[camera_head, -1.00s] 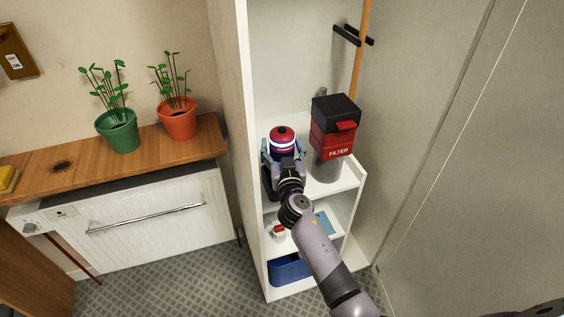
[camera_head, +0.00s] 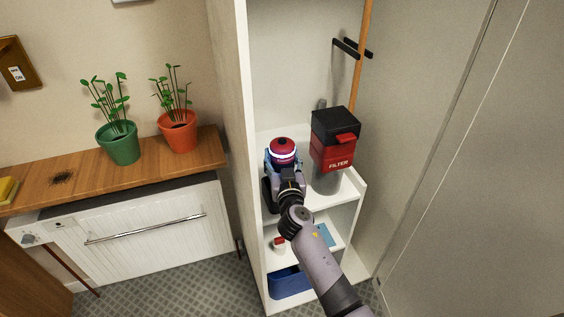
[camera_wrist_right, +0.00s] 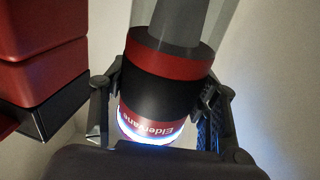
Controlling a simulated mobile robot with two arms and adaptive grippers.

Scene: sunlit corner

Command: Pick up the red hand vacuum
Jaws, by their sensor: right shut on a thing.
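The red hand vacuum (camera_head: 283,146) stands upright in the tall white cupboard. It has a red top and a bright white ring. My right gripper (camera_head: 283,163) reaches in from the lower right and is shut around its body. In the right wrist view the vacuum (camera_wrist_right: 162,90) shows red and black bands, a glowing ring and a grey end, between the two fingers of the gripper (camera_wrist_right: 160,105). Its base is hidden behind my gripper in the head view, so I cannot tell whether it touches the shelf. My left gripper is not in view.
A black and red box marked FILTER (camera_head: 333,140) on a grey cylinder stands close on the right. The cupboard's side wall (camera_head: 235,120) is close on the left. Lower shelves hold a blue bin (camera_head: 290,283) and small items. Potted plants (camera_head: 121,140) stand on the wooden counter.

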